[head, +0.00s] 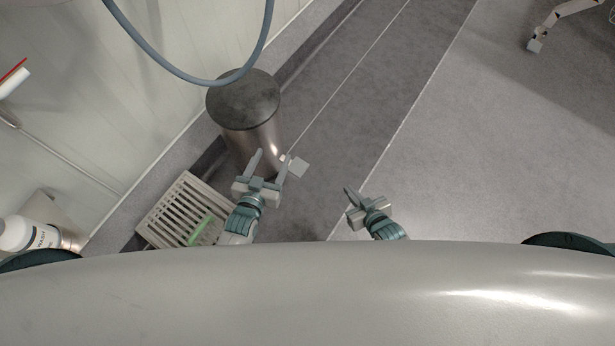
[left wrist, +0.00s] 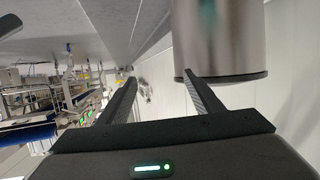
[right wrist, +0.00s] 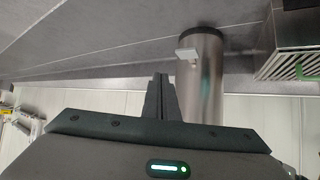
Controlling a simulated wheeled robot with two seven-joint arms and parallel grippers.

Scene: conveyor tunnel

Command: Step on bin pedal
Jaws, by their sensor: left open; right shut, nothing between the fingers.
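The bin (head: 254,138) is a steel cylinder with a dark round lid (head: 243,98), standing upright on the floor by the wall. Its pale flat pedal (head: 299,167) sticks out low on the right side. My left gripper (head: 271,158) is open and empty, and in the head view its fingers overlap the lower bin, left of the pedal. The left wrist view shows the bin (left wrist: 218,35) upside down beside one finger; no pedal shows there. My right gripper (head: 348,190) is shut and empty, right of the pedal. The right wrist view shows the bin (right wrist: 203,85) and pedal (right wrist: 188,54) beyond the fingers (right wrist: 160,80).
A slatted grey box (head: 165,218) with a green strip stands left of my left gripper. A blue-grey hose (head: 180,75) hangs across the upper left, overlapping the lid edge. A white bottle (head: 28,234) is at far left.

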